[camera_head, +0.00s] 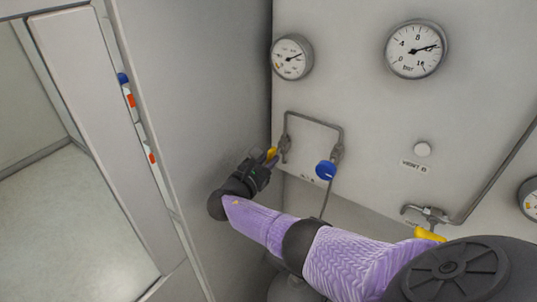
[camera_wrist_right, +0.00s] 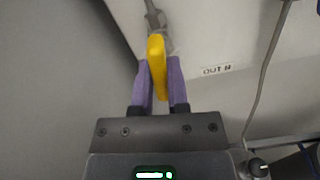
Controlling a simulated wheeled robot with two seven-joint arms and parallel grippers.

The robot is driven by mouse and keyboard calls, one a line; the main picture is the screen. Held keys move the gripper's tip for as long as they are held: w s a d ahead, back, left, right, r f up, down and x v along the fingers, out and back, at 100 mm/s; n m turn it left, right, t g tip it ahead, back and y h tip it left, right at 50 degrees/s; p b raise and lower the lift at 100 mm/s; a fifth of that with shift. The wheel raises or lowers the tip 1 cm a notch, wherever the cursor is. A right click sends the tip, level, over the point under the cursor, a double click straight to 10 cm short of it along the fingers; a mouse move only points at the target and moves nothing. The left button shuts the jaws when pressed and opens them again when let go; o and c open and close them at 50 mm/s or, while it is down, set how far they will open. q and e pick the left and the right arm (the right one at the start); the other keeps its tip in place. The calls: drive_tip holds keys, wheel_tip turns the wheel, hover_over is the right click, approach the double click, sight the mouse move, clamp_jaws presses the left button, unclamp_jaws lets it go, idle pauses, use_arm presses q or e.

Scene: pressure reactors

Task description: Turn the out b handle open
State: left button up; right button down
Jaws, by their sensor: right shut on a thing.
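The out b handle is a yellow lever on a small valve on the pale panel. In the head view the handle (camera_head: 271,153) shows as a small yellow tip left of the blue knob. In the right wrist view the yellow handle (camera_wrist_right: 157,62) lies between the two purple fingers, and a label that seems to read "OUT B" (camera_wrist_right: 217,70) appears upside down beside it. My right gripper (camera_head: 267,161) is shut on the handle; its fingers (camera_wrist_right: 160,85) sit on either side of it. The gripper partly hides the handle in the head view. My left gripper is not in view.
A blue knob (camera_head: 326,170) sits just right of the valve, below a bent pipe (camera_head: 315,120). Another yellow handle (camera_head: 430,235) is at the lower right. Two gauges (camera_head: 292,57) (camera_head: 416,49) are above. A grey side wall (camera_head: 205,90) stands close on the left.

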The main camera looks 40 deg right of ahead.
drive_tip(key=shift+n+p, duration=0.35)
drive_tip(key=shift+n, duration=0.65)
drive_tip(key=c, duration=0.6)
unclamp_jaws()
drive_tip(key=v, duration=1)
